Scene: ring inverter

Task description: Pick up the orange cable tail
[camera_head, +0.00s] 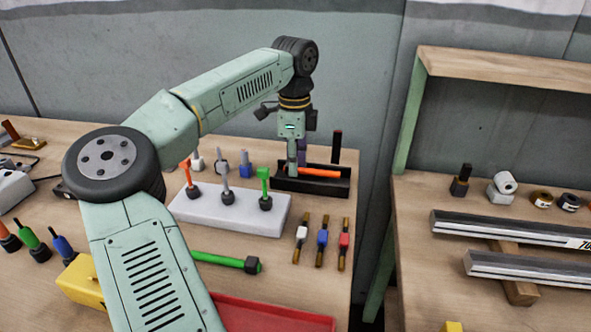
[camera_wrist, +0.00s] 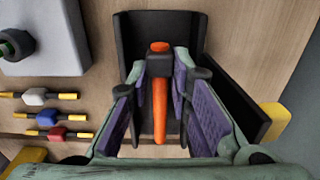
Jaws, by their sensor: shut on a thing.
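The orange cable tail (camera_head: 320,173) lies in a black open tray (camera_head: 322,190) at the back right of the workbench. In the wrist view the orange cable tail (camera_wrist: 160,112) runs lengthwise between my purple-padded fingers, with a black collar near its far end. My gripper (camera_head: 297,168) reaches down into the tray and is shut on the orange cable tail. In the wrist view the fingertips of my gripper (camera_wrist: 160,68) are at the black collar. The tail appears low in the tray; whether it touches the floor cannot be told.
A white block (camera_head: 235,213) with several upright connectors stands left of the tray. Three small coloured parts (camera_head: 322,241) lie in front of it. A green cable (camera_head: 225,260) and a red tray (camera_head: 275,318) are nearer. A gap separates the right-hand bench (camera_head: 415,250).

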